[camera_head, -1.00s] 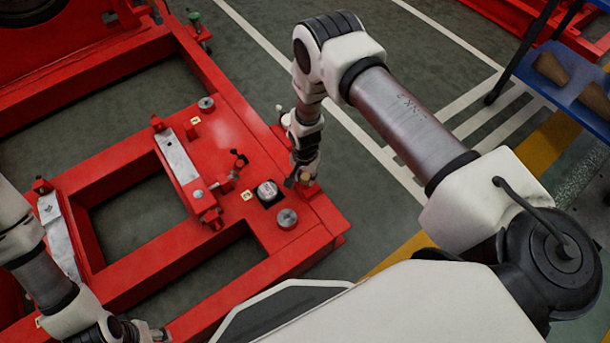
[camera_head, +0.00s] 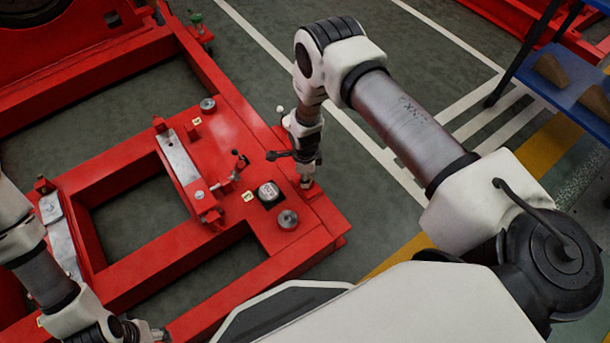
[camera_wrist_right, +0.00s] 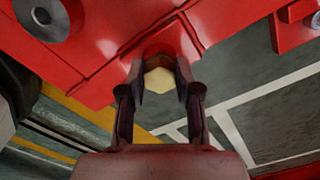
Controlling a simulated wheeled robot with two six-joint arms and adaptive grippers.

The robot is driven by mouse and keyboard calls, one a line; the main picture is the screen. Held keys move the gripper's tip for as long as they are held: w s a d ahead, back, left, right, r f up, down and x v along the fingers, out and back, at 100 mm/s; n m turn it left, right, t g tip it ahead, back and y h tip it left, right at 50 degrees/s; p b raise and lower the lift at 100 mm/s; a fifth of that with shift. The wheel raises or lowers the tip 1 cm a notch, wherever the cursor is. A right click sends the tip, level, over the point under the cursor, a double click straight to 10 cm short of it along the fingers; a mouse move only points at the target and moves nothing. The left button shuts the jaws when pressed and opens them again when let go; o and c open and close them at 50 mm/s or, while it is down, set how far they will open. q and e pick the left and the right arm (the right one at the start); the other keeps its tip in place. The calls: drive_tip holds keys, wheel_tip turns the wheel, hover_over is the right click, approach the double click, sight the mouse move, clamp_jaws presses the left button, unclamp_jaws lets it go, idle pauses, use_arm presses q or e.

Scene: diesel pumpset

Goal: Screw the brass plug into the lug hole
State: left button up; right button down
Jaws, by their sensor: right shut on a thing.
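My right gripper (camera_head: 306,181) points down at the red lug on the near right corner of the red frame. In the right wrist view its two dark fingers (camera_wrist_right: 158,90) are shut on the brass plug (camera_wrist_right: 158,79), which shows a pale yellow, hexagonal head. The plug's far end is towards the red lug (camera_wrist_right: 168,42); the hole is hidden, and I cannot tell how deep the plug sits. My left gripper (camera_head: 154,334) is at the bottom left, mostly cut off by the edge, so its jaw state is unclear.
The red frame (camera_head: 190,255) carries round grey mounts (camera_head: 288,219), a black block with a pale top (camera_head: 268,193), and a metal strip (camera_head: 178,157). A blue shelf (camera_head: 565,85) stands at the upper right. Floor is clear beyond the frame's right edge.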

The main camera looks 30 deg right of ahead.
drive_tip(key=m, duration=0.6)
drive_tip(key=shift+d, duration=0.1)
drive_tip(key=m, duration=0.5)
drive_tip(key=shift+w+d+p, duration=0.1)
drive_tip(key=shift+w+p, duration=0.05)
drive_tip(key=shift+p, duration=0.15)
drive_tip(key=c, duration=0.9)
unclamp_jaws()
drive_tip(key=shift+f, duration=0.1)
drive_tip(key=shift+c, duration=0.2)
